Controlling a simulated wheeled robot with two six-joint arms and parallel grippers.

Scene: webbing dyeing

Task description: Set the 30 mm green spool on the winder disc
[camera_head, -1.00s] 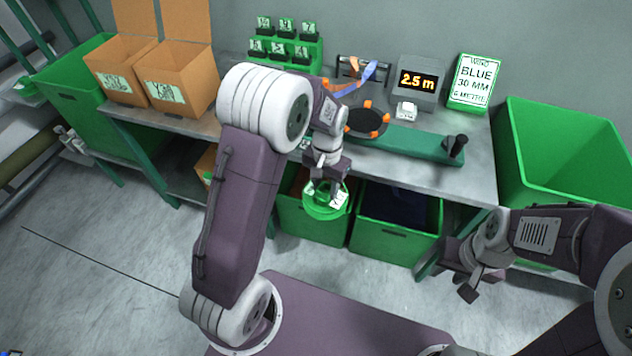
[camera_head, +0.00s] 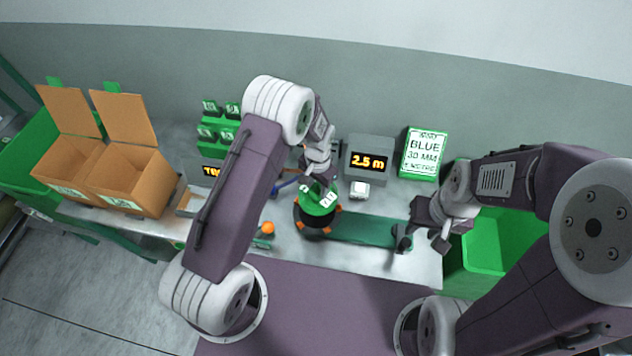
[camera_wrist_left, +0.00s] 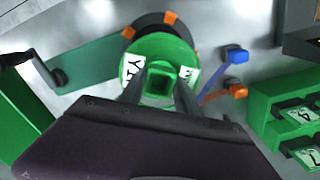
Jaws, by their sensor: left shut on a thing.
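The green spool (camera_head: 318,205) has white labels and is held in my left gripper (camera_head: 319,183). In the left wrist view, both fingers are at the square hub of the spool (camera_wrist_left: 164,52). The winder disc (camera_head: 312,229) is dark with orange pegs and sits on a green base. The spool is over the disc and covers most of it; I cannot tell whether they touch. The disc's dark rim (camera_wrist_left: 152,20) shows beyond the spool in the left wrist view. My right gripper (camera_head: 440,238) is near the crank end of the winder, its fingers apart and nothing visible between them.
The winder's green base (camera_head: 372,230) runs right to a black crank handle (camera_head: 401,238). Behind it are a "2.5 m" display (camera_head: 368,160) and a "BLUE 30 MM" sign (camera_head: 422,152). Open cardboard boxes (camera_head: 135,170) stand left; a green bin (camera_head: 485,255) is right.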

